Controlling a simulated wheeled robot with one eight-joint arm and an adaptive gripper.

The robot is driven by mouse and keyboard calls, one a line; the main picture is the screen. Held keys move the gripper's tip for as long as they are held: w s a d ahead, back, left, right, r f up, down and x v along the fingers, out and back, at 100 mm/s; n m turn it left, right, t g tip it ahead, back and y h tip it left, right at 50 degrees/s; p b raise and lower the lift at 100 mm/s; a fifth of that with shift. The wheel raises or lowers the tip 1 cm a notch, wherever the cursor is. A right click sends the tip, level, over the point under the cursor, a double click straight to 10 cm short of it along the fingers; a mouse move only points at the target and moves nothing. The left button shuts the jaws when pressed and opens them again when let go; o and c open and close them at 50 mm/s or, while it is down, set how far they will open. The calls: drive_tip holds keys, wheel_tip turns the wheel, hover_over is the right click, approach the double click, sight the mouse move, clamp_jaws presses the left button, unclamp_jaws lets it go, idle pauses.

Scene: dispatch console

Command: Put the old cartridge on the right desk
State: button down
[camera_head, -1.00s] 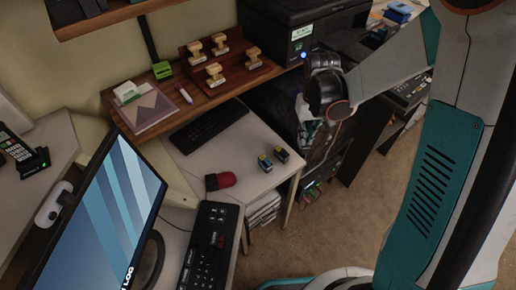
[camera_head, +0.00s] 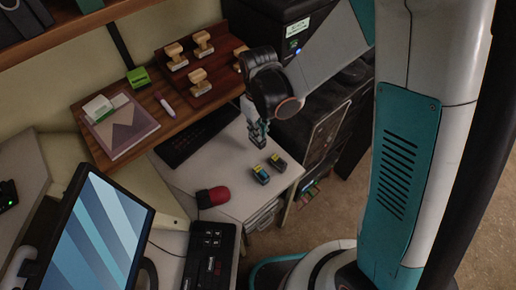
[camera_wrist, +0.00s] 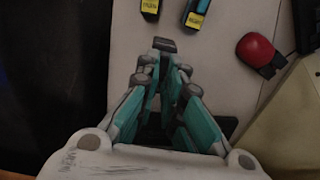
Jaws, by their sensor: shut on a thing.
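My gripper (camera_head: 258,132) points down above the light-topped desk (camera_head: 233,196). In the wrist view my gripper (camera_wrist: 166,62) is shut on a small dark block (camera_wrist: 165,45), likely the old cartridge. Only its end shows beyond the fingertips; no label is visible on it.
A red and black mouse (camera_head: 213,197) lies left of the cartridges. A dark keyboard (camera_head: 186,145) lies along the desk's back, below a wooden shelf with stamps (camera_head: 200,76). A black printer (camera_head: 280,22) stands behind. Bare desk surrounds the two cartridges.

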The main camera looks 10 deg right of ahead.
wheel_tip(320, 180, down, 9)
drive_tip(key=shift+f+b, duration=0.1)
drive_tip(key=shift+b, duration=1.15)
drive_tip(key=shift+f, duration=0.15)
drive_tip(key=c, duration=1.7)
unclamp_jaws()
wheel_tip(320, 180, up, 12)
drive_tip(key=p, duration=0.4)
drive_tip(key=shift+r, duration=0.2)
